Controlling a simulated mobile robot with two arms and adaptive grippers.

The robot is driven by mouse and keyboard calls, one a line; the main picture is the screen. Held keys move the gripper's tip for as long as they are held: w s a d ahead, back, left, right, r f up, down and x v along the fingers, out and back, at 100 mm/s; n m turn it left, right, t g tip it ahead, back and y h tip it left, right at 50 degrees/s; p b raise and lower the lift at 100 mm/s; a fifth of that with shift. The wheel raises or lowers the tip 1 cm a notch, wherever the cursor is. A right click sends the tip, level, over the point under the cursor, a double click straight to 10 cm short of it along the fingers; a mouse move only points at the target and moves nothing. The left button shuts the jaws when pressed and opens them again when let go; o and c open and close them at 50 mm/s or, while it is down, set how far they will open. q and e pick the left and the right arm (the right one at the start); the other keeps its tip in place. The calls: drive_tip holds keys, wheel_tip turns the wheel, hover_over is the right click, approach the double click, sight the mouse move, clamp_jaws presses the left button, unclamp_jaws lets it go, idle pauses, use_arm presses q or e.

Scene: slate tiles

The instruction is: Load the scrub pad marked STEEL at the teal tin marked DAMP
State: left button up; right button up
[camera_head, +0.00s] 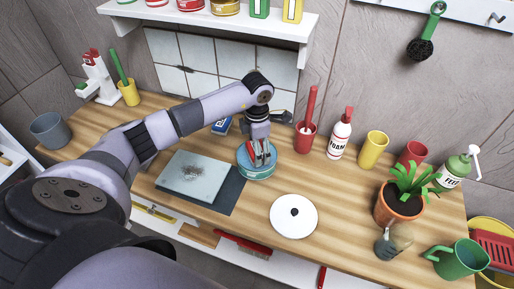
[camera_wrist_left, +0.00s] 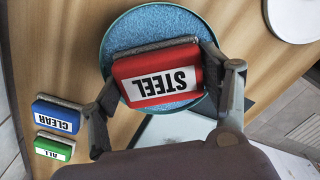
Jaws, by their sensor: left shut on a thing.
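The scrub pad marked STEEL (camera_wrist_left: 155,75) is a red block with white label and a grey layer at its far edge. My left gripper (camera_wrist_left: 165,100) is shut on it, a finger at each end; in the head view the gripper (camera_head: 261,160) points down over the teal tin (camera_head: 257,174). The round tin (camera_wrist_left: 106,45) has a blue speckled inside, directly under the pad. I cannot tell whether pad and blue surface touch. No DAMP marking is readable. A blue pad marked CLEAR (camera_wrist_left: 57,116) and a green pad marked ALL (camera_wrist_left: 54,147) lie to the left in the wrist view.
A pale smudged plate (camera_head: 185,185) on a dark mat lies left of the tin. A white disc (camera_head: 293,225) with a dark centre lies to the right.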

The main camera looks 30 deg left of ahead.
use_arm(q)
drive_tip(key=shift+r+p, duration=0.6)
drive_tip(key=shift+r, duration=0.2)
drive_tip(key=shift+r+p, duration=1.6)
drive_tip(key=shift+r, duration=1.1)
drive_tip(key=shift+d, duration=0.1)
